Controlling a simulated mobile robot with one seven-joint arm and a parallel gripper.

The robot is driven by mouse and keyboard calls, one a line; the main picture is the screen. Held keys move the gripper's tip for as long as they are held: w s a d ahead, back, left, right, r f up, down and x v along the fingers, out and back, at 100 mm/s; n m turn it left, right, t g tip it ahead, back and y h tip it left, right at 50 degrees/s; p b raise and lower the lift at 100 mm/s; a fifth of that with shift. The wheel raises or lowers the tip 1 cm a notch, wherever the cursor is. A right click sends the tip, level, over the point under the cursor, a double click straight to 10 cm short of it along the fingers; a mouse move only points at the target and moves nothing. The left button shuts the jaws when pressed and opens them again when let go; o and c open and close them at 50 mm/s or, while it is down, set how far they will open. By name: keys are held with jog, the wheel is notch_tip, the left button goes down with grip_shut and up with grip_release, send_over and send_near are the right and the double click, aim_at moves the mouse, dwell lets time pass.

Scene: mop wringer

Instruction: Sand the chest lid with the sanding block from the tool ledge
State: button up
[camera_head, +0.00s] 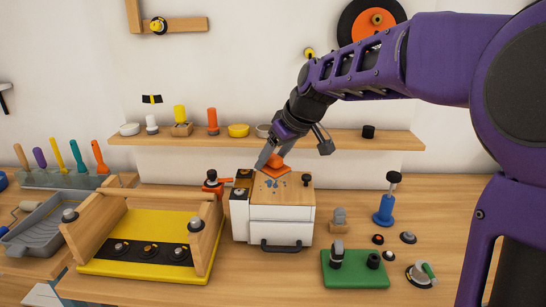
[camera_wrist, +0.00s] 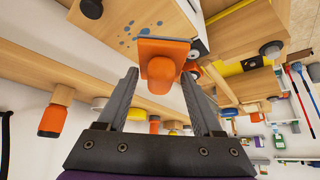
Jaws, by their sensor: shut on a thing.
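The small white chest (camera_head: 280,228) stands on the workbench with a wooden lid (camera_head: 296,195) that carries several blue spots. The lid and its spots also show in the wrist view (camera_wrist: 128,20). An orange sanding block (camera_head: 277,169) with a rounded grip is at the back part of the lid. I cannot tell whether its underside touches the wood. My gripper (camera_head: 292,150) reaches in from above and is shut on the sanding block, whose orange grip (camera_wrist: 158,75) lies between the two fingers in the wrist view.
The tool ledge (camera_head: 350,140) runs behind the chest with several small tools. A yellow wooden press (camera_head: 150,232) stands close on the left. A green board (camera_head: 352,275), a blue stand (camera_head: 385,208) and small knobs lie to the right. Bare bench shows in front.

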jog(key=shift+w+a+f, duration=0.1)
jog(key=shift+f+b, duration=2.2)
jog(key=shift+f, duration=0.55)
jog(key=shift+f+b, duration=0.35)
jog(key=shift+f, duration=0.25)
